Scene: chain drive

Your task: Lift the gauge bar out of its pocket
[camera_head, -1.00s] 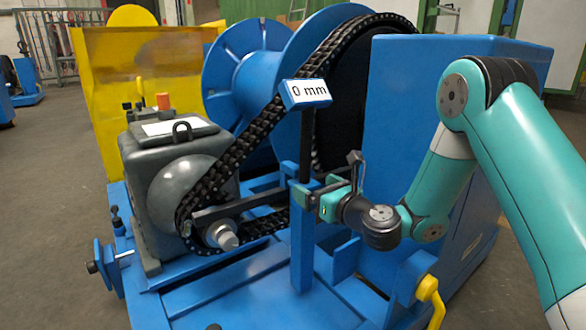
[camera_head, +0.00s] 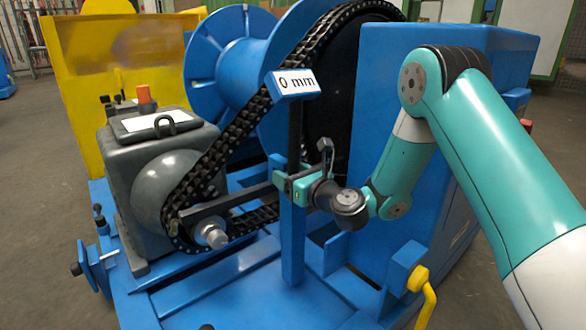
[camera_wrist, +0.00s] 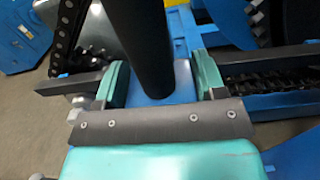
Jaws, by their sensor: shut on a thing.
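The dark upright bar (camera_head: 295,128), which I take for the gauge bar, stands upright under a blue plate marked "0 mm" (camera_head: 292,83). Its lower end meets the top of a blue upright post (camera_head: 292,235). My gripper (camera_head: 297,182) has its teal fingers on the two sides where bar and post meet, and it is shut there. In the wrist view, my gripper (camera_wrist: 161,85) has the black bar (camera_wrist: 152,50) rising between its fingers from a blue block (camera_wrist: 183,92). The exact contact faces and the pocket's inside are hidden.
A black chain (camera_head: 240,125) runs from a small sprocket up to a large wheel, close behind. A dark horizontal bar (camera_head: 230,201) passes beside the post. A grey motor (camera_head: 160,150) stands left, and a tall blue housing (camera_head: 450,170) stands right. Above the plate is open.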

